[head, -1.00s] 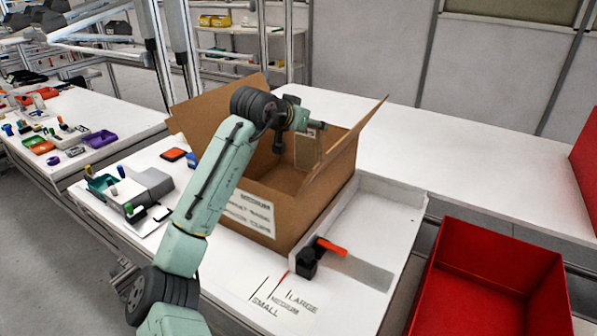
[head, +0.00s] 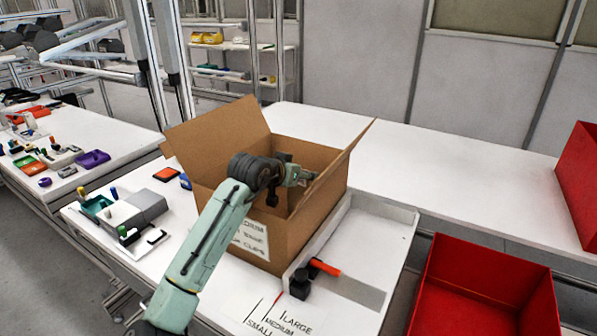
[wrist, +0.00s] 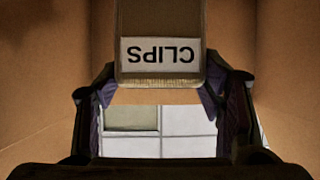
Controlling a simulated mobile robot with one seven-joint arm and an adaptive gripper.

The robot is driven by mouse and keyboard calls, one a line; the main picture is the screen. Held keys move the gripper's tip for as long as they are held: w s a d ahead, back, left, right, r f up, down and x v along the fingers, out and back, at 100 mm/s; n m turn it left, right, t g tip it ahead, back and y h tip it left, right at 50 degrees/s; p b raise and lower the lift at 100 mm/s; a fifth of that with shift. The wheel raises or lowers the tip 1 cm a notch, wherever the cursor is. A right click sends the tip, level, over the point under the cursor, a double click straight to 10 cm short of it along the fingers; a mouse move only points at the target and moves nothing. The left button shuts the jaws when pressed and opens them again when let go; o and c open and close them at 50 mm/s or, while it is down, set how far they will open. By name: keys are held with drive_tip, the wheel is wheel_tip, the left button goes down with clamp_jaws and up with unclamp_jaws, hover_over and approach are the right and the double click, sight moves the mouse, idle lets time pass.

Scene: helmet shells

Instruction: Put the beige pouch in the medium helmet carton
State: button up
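The medium helmet carton (head: 322,208) is an open brown box with its flaps spread and a white label reading MEDIUM on its near side. It stands on the white table. My gripper (head: 312,176) is down inside the carton's opening. In the wrist view, my gripper (wrist: 160,88) is shut on the beige pouch (wrist: 160,68), whose white label reads CLIPS upside down. The pouch sits between the two fingertips, and brown carton walls show on both sides. In the head view the pouch is hard to make out against the carton, and its lower end is hidden.
A white tray (head: 388,228) stands right of the carton, with a black-and-orange tool (head: 300,283) near it. A red bin (head: 480,300) is at the lower right. A grey holder (head: 142,208) with small items is on the left. The table behind the carton is clear.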

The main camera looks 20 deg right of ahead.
drive_tip(key=o, duration=0.4)
drive_tip(key=shift+r, duration=0.1)
